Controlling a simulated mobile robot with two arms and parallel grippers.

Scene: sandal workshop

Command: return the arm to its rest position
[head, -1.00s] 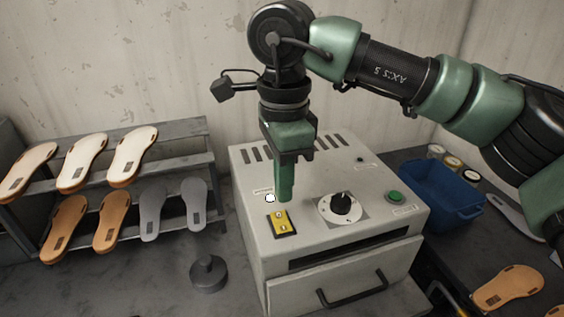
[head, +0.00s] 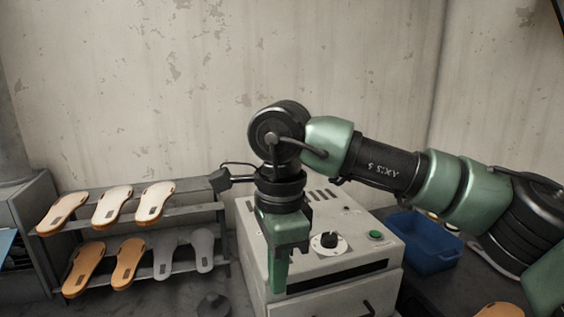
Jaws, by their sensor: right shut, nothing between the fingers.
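My right arm reaches in from the right side of the head view. Its gripper (head: 279,279) points down, shut and empty, in front of the left part of the grey machine box (head: 345,262). It hides the spot where the yellow switch plate was visible earlier. The black dial (head: 329,240) and green button (head: 375,236) on the box's top show to the right of the gripper. My left gripper is not in view.
A metal rack (head: 190,216) with white, tan and grey sandal soles stands at left. A dark weight with a knob (head: 213,304) sits near the box. A blue bin (head: 428,245) is at right. The wall (head: 150,90) stands behind.

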